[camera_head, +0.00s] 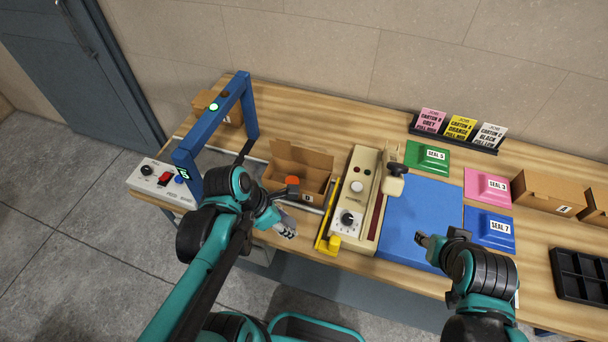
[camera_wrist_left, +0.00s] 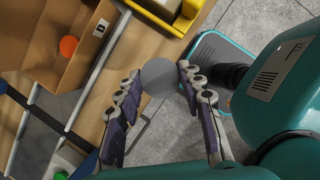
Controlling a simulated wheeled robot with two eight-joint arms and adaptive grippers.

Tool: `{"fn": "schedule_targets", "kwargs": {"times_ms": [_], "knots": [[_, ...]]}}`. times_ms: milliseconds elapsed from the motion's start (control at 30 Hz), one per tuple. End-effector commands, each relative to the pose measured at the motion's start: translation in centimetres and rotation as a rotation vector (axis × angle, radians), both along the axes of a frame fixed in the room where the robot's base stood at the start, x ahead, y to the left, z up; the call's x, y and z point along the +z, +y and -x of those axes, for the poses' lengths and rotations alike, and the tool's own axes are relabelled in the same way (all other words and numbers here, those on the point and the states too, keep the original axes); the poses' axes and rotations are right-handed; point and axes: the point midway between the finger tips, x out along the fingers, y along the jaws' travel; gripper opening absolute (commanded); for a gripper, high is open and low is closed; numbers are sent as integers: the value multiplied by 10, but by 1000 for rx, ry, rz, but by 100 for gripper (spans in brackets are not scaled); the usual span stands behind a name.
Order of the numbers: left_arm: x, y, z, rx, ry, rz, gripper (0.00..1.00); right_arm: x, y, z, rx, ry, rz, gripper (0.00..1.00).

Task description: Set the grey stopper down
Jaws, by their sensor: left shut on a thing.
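The grey stopper (camera_wrist_left: 160,76) is a round grey disc between the fingertips of my left gripper (camera_wrist_left: 152,92) in the left wrist view. My left gripper is shut on it. In the head view my left gripper (camera_head: 287,229) is above the table's front edge, in front of an open carton (camera_head: 315,160); the stopper cannot be made out there. My right gripper (camera_head: 428,241) is over the front of the blue mat (camera_head: 415,215), and its finger opening cannot be made out.
An orange stopper (camera_wrist_left: 68,46) lies in the open carton. A cream press (camera_head: 356,205) with a yellow bracket (camera_head: 328,236) stands right of it. A blue arch (camera_head: 215,125) spans the left. Seal pads, cards, cartons and a black tray (camera_head: 583,275) fill the right.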

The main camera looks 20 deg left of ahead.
Motion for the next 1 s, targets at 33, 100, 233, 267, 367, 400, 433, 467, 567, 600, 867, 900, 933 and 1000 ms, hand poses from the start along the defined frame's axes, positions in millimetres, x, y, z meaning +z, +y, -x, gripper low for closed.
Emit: {"fn": "schedule_targets", "kwargs": {"times_ms": [33,100,233,267,367,400,433,467,567,600,867,900,933,1000], "knots": [[-2,0,-8,3,0,0,10,-4,0,0,0,0,0,40],[-3,-1,-25,2,1,1,10,-10,0,0,0,0,0,40],[-3,-2,-62,1,0,0,10,-20,0,0,0,0,0,40],[-3,-3,-71,1,0,0,10,-22,0,0,0,0,0,40],[-3,-4,-99,1,0,0,10,-27,0,0,0,0,0,40],[-3,-4,-110,1,0,0,10,-30,0,0,0,0,0,40],[-3,-4,-119,1,0,0,10,-31,0,0,0,0,0,40],[-3,-4,-126,0,1,-1,10,-33,0,0,0,0,0,40],[-3,-5,-151,0,1,-1,10,-37,0,0,0,0,0,40],[-2,-6,-160,1,1,0,10,-38,0,0,0,0,0,40],[-19,-6,-191,2,1,0,10,-50,0,0,0,0,0,40],[-24,-6,-190,2,1,0,10,-52,0,0,0,0,0,40],[-27,-6,-190,2,1,0,10,-53,0,0,0,0,0,40],[-31,-6,-190,2,1,0,10,-54,0,0,0,0,0,40]]}}
